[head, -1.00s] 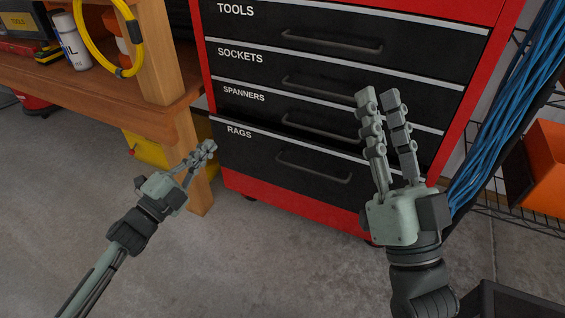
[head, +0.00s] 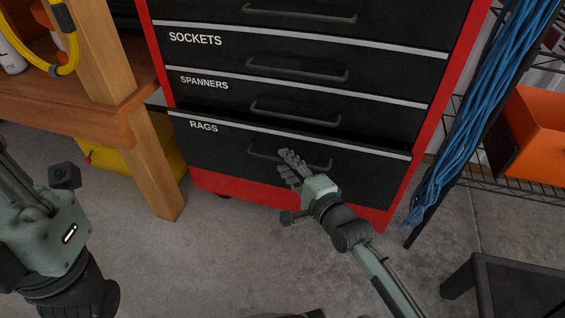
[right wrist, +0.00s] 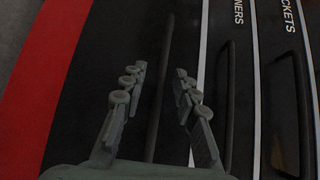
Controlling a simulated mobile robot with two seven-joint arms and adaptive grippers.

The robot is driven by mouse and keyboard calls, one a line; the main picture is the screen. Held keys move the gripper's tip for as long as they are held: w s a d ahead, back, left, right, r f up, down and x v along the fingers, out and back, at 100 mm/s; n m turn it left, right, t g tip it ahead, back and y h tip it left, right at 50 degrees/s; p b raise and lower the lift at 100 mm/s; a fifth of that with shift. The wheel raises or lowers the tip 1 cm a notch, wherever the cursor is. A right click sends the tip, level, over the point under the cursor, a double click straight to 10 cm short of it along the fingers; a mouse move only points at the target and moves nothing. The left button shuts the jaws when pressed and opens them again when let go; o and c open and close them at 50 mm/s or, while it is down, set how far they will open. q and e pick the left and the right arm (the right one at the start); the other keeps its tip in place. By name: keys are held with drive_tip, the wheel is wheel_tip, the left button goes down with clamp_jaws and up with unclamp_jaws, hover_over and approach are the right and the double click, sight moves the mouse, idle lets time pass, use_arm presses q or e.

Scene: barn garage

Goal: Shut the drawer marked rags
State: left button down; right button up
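The rags drawer (head: 365,178) is the lowest black drawer of the red cabinet. It sticks out a little, with a dark gap above its grey top edge. Its handle (head: 262,155) is a dark bar, which also shows between my right fingers in the right wrist view (right wrist: 160,95). My right gripper (head: 287,162) is in front of this handle, its fingers spread; the wrist view also shows it open (right wrist: 158,85). I cannot tell whether it touches the handle. My left gripper (head: 15,180) is large at the left edge, its fingers partly cut off, away from the drawer.
The spanners drawer (head: 375,110) and sockets drawer (head: 390,70) above look closed. A wooden workbench leg (head: 155,165) and a yellow case (head: 110,150) stand left. Blue cables (head: 490,90), an orange bin (head: 540,120) and a dark stool-like object (head: 520,290) are at right.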

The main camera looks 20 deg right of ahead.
drive_tip(key=shift+x, duration=0.9)
drive_tip(key=shift+r, duration=0.1)
clamp_jaws()
